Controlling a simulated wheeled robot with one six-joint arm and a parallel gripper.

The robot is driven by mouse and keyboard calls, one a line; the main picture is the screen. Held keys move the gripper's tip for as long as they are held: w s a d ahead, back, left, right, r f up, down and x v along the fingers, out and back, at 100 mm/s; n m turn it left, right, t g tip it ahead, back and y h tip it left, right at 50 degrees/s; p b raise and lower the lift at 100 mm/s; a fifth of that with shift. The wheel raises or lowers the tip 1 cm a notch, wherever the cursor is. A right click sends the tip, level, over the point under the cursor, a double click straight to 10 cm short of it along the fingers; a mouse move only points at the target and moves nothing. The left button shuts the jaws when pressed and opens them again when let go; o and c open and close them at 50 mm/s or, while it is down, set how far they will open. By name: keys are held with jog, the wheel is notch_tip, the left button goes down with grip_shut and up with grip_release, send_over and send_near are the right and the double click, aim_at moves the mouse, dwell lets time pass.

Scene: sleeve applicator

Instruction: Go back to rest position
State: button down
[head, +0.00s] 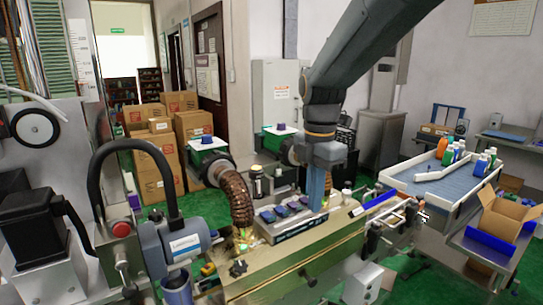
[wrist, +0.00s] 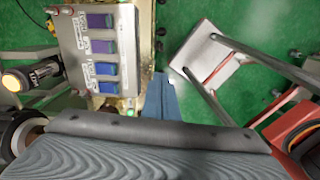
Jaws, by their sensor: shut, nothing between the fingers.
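My gripper (head: 315,205) points down in the middle of the head view, with its blue-grey fingers closed and empty. It hangs just beside the control panel (head: 268,229), a grey box with several blue and purple switches. In the wrist view the closed fingers (wrist: 160,98) are at centre, to the right of the panel (wrist: 78,15). I cannot tell whether the fingertips touch anything. My dark grey arm comes down from the upper right in the head view.
A brass-coloured machine bed (head: 290,265) lies below the panel. A ribbed brown hose (head: 236,198) stands left of my gripper. A blue conveyor (head: 437,180) with bottles and an open cardboard box (head: 503,214) are at right. Stacked cartons (head: 155,180) stand behind. Green floor shows between.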

jog(key=s+d+f+m+b, duration=0.2)
jog(key=s+d+f+m, duration=0.1)
jog(key=f+m, duration=0.3)
jog(key=s+d+f+m+t+b, duration=0.1)
jog(key=s+f+m, duration=0.4)
jog(key=m, duration=0.5)
jog(key=s+d+f+m+b, duration=0.2)
jog(key=s+d+f+m, duration=0.2)
jog(key=f+m, duration=0.3)
notch_tip(320, 180, down, 2)
jog(key=shift+s+d+f+m+b, duration=0.1)
jog(key=shift+s+d+m+b, duration=0.3)
jog(key=shift+d, duration=0.4)
